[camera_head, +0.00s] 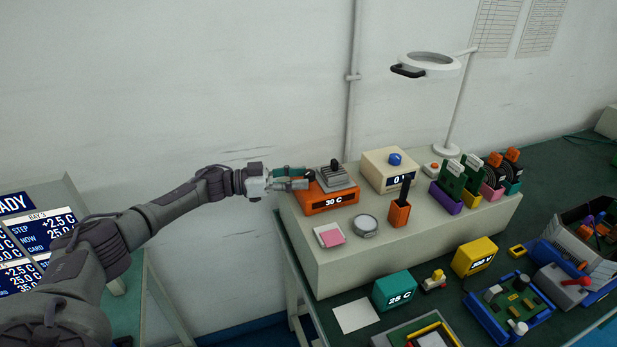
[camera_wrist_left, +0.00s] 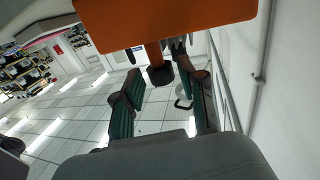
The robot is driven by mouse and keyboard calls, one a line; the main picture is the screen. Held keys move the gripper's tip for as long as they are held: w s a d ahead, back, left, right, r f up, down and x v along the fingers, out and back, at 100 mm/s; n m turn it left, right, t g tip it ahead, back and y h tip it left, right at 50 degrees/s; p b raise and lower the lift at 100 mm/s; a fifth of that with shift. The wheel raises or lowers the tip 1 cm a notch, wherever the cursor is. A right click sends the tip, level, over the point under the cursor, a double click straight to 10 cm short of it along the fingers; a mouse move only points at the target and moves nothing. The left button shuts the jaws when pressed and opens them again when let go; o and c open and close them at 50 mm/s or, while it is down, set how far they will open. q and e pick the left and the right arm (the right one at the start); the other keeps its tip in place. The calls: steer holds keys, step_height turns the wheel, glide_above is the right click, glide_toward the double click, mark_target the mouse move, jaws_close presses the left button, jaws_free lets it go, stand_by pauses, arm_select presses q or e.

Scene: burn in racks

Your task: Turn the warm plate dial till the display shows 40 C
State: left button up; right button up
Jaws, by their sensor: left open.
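The warm plate (camera_head: 327,202) is an orange box with a grey top plate, at the back left of the raised bench shelf. Its display (camera_head: 333,201) reads 30 C. My left gripper (camera_head: 304,179) is at the left side of the box, with teal fingers. In the left wrist view the orange box (camera_wrist_left: 165,22) fills the top. An orange stem with a dark knob, seemingly the dial (camera_wrist_left: 159,73), shows below the box. The open left gripper (camera_wrist_left: 166,80) has a fingertip on either side of this knob. Contact cannot be told. My right gripper is not in view.
A cream box with a blue knob (camera_head: 394,159) stands right of the warm plate. A round tin (camera_head: 365,225), a pink pad (camera_head: 332,236) and an orange holder (camera_head: 399,213) stand in front. A magnifier lamp (camera_head: 431,66) rises behind. The wall is close behind the shelf.

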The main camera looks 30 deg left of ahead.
arm_select(q)
steer(key=v, duration=0.8)
steer(key=shift+s+a, duration=0.2)
steer(key=shift+a, duration=0.2)
